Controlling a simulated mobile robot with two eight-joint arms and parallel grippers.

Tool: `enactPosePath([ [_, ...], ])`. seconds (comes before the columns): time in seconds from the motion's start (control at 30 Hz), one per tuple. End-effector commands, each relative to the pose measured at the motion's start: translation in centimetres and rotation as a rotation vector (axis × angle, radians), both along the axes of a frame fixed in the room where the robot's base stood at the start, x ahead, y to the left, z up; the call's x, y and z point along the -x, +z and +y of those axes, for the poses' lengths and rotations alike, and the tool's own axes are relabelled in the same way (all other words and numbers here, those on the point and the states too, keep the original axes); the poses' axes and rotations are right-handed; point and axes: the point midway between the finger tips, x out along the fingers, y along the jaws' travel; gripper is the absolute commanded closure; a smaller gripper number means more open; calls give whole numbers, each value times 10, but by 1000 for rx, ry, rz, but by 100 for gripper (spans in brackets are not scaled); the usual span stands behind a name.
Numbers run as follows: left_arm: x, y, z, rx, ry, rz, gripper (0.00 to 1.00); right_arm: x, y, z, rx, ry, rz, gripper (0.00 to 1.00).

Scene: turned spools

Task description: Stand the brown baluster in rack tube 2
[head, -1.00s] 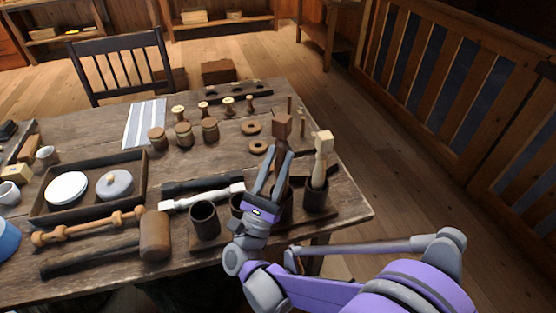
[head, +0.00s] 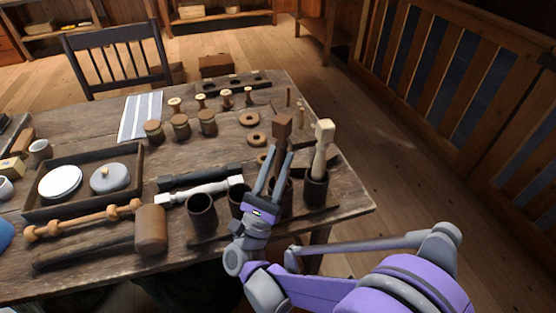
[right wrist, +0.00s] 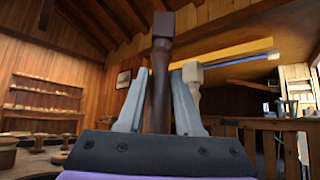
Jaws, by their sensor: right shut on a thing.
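The brown baluster (head: 282,127) stands roughly upright, its square block at the top. My right gripper (head: 279,156) is shut on its shaft; it also shows in the right wrist view between the fingers (right wrist: 158,85). The rack has a row of dark tubes along the table's near right edge: a leftmost tube (head: 202,212), a second tube (head: 236,200) partly behind my gripper, a third tube (head: 286,200) mostly hidden, and a rightmost tube (head: 316,187) holding a cream baluster (head: 322,150). The brown baluster's lower end is hidden, so I cannot tell whether it is inside a tube. My left gripper is out of view.
A mallet (head: 151,230), a tray (head: 137,165) and several lidded jars (head: 180,125) crowd the table. The cream baluster stands close right of my gripper.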

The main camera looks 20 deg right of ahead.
Motion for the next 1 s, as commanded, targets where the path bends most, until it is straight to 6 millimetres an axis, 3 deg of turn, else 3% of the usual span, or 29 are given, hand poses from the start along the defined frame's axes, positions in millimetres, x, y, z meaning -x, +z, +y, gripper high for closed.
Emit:
enactPosePath([
  [0.07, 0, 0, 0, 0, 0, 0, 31, -2, 0, 1, 0, 2, 3, 100],
  [0.1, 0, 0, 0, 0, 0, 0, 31, -2, 0, 1, 1, 3, 3, 60],
  [0.27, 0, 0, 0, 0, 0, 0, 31, -2, 0, 1, 1, 4, 2, 31],
  [0.67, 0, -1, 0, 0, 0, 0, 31, 1, -5, 6, 0, 6, 3, 31],
  [1.0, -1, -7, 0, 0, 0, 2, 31, 36, -51, 36, -1, 7, 1, 31],
])
